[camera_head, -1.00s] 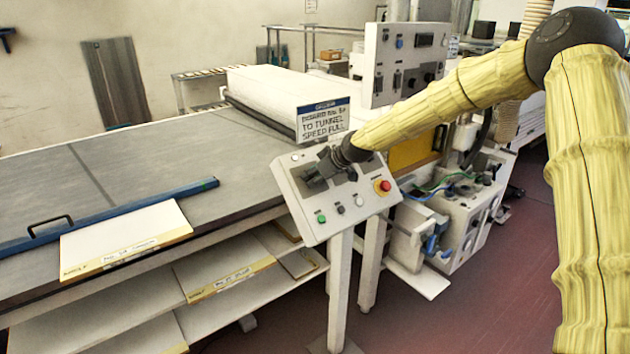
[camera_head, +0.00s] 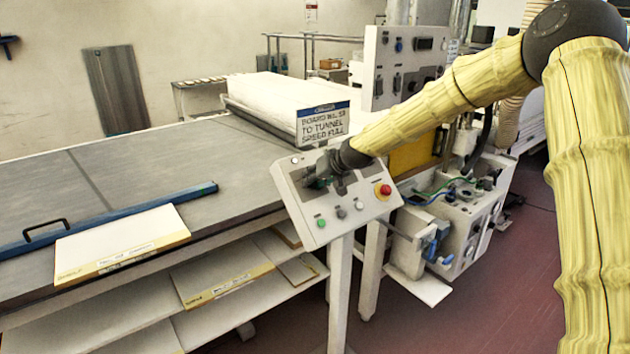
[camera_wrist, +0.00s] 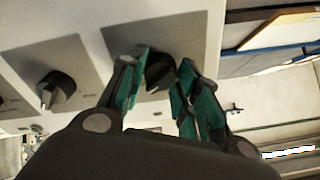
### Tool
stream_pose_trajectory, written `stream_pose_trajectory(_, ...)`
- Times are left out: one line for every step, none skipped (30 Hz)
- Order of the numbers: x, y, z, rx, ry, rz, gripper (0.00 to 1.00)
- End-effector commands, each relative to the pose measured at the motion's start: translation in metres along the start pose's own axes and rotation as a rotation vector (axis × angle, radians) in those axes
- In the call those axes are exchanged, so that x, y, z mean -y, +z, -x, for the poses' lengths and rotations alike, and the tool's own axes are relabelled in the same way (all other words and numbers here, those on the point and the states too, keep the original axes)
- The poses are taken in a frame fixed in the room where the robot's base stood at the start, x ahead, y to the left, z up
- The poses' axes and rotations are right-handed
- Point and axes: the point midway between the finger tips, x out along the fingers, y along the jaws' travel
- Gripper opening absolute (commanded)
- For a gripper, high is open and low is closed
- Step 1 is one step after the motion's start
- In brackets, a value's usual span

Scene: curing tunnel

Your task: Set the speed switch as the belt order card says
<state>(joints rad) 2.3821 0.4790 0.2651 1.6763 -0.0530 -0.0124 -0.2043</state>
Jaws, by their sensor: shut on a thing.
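The belt order card (camera_head: 323,123) stands above the control panel in the head view; it reads roughly "Board No. 5? to tunnel, speed full", with the number unclear. The labels around the held knob are too small to read.
A white board (camera_head: 125,240) with a yellow edge lies on the grey table beside a blue bar (camera_head: 110,218) with a black handle. More boards (camera_head: 225,278) rest on the shelf below. An upright switch panel (camera_head: 403,65) stands behind my arm.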

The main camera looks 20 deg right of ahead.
Motion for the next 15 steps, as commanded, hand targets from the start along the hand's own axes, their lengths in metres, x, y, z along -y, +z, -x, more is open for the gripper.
stream_pose_trajectory(-0.0002,-0.0060,0.0018,-0.011,0.002,-0.010,0.08)
stream_pose_trajectory(-0.0002,-0.0061,0.0019,-0.012,0.002,-0.016,0.08)
stream_pose_trajectory(-0.0002,-0.0062,0.0020,-0.012,0.002,-0.022,0.08)
stream_pose_trajectory(-0.0003,-0.0063,0.0020,-0.013,0.003,-0.026,0.09)
stream_pose_trajectory(-0.0003,-0.0063,0.0021,-0.013,0.003,-0.029,0.08)
stream_pose_trajectory(-0.0003,-0.0064,0.0021,-0.013,0.003,-0.032,0.08)
stream_pose_trajectory(-0.0003,-0.0065,0.0021,-0.013,0.003,-0.034,0.08)
stream_pose_trajectory(-0.0003,-0.0065,0.0022,-0.014,0.003,-0.035,0.09)
stream_pose_trajectory(-0.0003,-0.0066,0.0022,-0.014,0.003,-0.036,0.09)
stream_pose_trajectory(-0.0004,-0.0066,0.0022,-0.014,0.003,-0.036,0.09)
stream_pose_trajectory(-0.0004,-0.0067,0.0022,-0.014,0.003,-0.036,0.09)
stream_pose_trajectory(-0.0004,-0.0067,0.0022,-0.014,0.003,-0.036,0.08)
stream_pose_trajectory(-0.0004,-0.0068,0.0022,-0.014,0.003,-0.036,0.08)
stream_pose_trajectory(-0.0004,-0.0068,0.0022,-0.014,0.003,-0.035,0.08)
stream_pose_trajectory(-0.0004,-0.0069,0.0022,-0.014,0.003,-0.035,0.08)
